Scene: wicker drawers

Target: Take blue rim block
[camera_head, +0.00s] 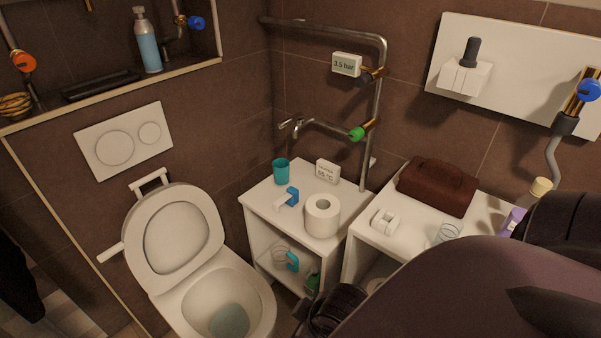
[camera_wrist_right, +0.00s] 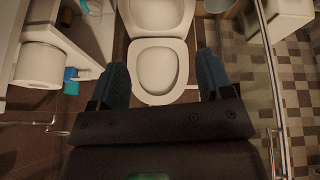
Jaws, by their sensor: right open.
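A blue block with a white hanger (camera_head: 286,199), which looks like the rim block, lies on top of the white cabinet (camera_head: 265,206) beside the toilet roll. A second teal-blue piece (camera_head: 292,262) is on the shelf inside that cabinet, too small to identify surely. In the right wrist view, a blue and white piece (camera_wrist_right: 72,80) lies left of my fingers, beside the roll. My right gripper (camera_wrist_right: 162,78) is open and empty, its fingers apart with the toilet seen between them. My left gripper is not in view.
A toilet roll (camera_head: 322,216) and teal cup (camera_head: 281,172) stand near the blue block, with a small temperature display behind. The toilet (camera_head: 222,290) has its lid up on the left.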

